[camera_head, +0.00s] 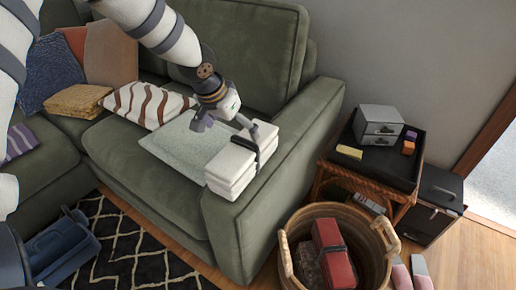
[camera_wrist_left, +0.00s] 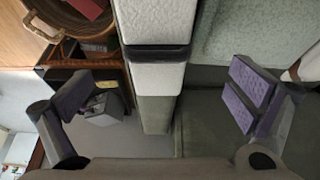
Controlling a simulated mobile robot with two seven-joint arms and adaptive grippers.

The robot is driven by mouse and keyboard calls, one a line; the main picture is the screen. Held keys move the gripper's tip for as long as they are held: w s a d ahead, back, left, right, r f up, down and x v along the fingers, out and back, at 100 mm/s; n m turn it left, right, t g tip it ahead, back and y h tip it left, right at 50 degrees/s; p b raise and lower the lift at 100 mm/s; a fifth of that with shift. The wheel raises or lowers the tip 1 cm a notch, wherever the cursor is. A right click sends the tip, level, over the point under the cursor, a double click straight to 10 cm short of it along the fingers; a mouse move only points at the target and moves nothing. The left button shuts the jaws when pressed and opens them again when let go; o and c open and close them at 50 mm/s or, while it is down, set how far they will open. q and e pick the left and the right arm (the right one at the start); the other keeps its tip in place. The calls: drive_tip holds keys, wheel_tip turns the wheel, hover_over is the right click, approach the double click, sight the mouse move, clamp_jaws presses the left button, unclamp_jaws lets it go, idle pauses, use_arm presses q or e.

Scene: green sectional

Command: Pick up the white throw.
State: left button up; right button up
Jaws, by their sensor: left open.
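The white throw (camera_head: 228,168) is a folded, layered stack with a black strap around it. It lies on the seat of the green sofa (camera_head: 150,165), beside the right armrest. My left gripper (camera_head: 227,126) is open above the back part of the throw, its fingers spread to either side. In the left wrist view the throw (camera_wrist_left: 155,80) runs up the picture between the open fingers of the left gripper (camera_wrist_left: 165,98), with gaps on both sides. I cannot tell its exact height above the throw. My right gripper is not in view.
A pale green cushion (camera_head: 180,142) lies directly left of the throw. A striped cushion (camera_head: 140,102) is behind it. The armrest (camera_head: 290,130) rises on the right. Beyond it are a wicker basket (camera_head: 292,222) and a side table with a black tray (camera_head: 400,172).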

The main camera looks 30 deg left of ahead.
sight(242, 147)
use_arm(q)
drive_tip(key=x, duration=0.4)
drive_tip(key=b+x, duration=0.1)
drive_tip(key=x, duration=0.3)
drive_tip(key=s+b+x, duration=0.1)
drive_tip(key=x, duration=0.3)
drive_tip(key=shift+d+f, duration=0.2)
drive_tip(key=shift+d, duration=0.05)
drive_tip(key=shift+w, duration=0.15)
drive_tip(key=shift+r, duration=0.15)
drive_tip(key=shift+c, duration=0.2)
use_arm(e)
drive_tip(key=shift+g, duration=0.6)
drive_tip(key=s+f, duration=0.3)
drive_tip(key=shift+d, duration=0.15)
use_arm(q)
drive_tip(key=c, duration=1.4)
drive_tip(key=shift+c, duration=0.2)
